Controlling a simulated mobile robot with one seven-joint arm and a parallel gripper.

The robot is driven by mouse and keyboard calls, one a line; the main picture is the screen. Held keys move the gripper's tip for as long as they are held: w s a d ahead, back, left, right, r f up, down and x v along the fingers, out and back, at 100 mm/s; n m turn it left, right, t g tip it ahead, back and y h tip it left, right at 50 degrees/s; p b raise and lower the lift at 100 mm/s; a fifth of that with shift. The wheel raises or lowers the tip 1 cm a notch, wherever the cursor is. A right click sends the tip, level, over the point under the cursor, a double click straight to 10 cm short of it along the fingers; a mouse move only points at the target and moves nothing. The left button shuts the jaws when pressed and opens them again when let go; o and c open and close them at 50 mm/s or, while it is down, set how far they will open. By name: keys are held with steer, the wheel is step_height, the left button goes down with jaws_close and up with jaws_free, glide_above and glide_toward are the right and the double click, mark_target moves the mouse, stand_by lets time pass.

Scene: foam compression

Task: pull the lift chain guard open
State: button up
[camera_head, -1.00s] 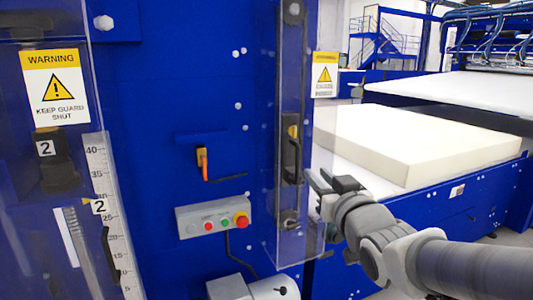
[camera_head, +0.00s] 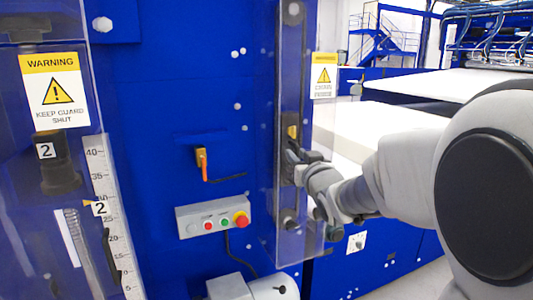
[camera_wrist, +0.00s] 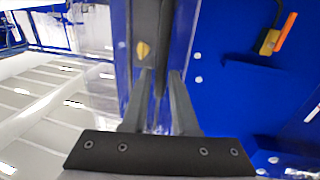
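The clear guard panel (camera_head: 264,215) with a yellow warning label (camera_head: 324,75) stands upright on the blue machine, over a tall dark slot. I take it to be the lift chain guard; it looks shut. Its dark upright handle bar is partly hidden by my gripper (camera_head: 292,157) in the head view. In the wrist view the bar (camera_wrist: 165,30) runs down between the two fingers of my gripper (camera_wrist: 161,73). The fingers look apart, one on each side of the bar, and I see no firm contact. A yellow piece (camera_wrist: 143,50) is beside the bar.
A control box (camera_head: 213,218) with coloured buttons and an orange-handled switch (camera_head: 202,158) are left of the guard. Another clear guard (camera_head: 55,90) with a scale stands at far left. A white foam block (camera_head: 350,125) lies behind my arm.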

steer(key=shift+w, duration=0.3)
steer(key=shift+c, duration=0.3)
jaws_close()
stand_by(1.0)
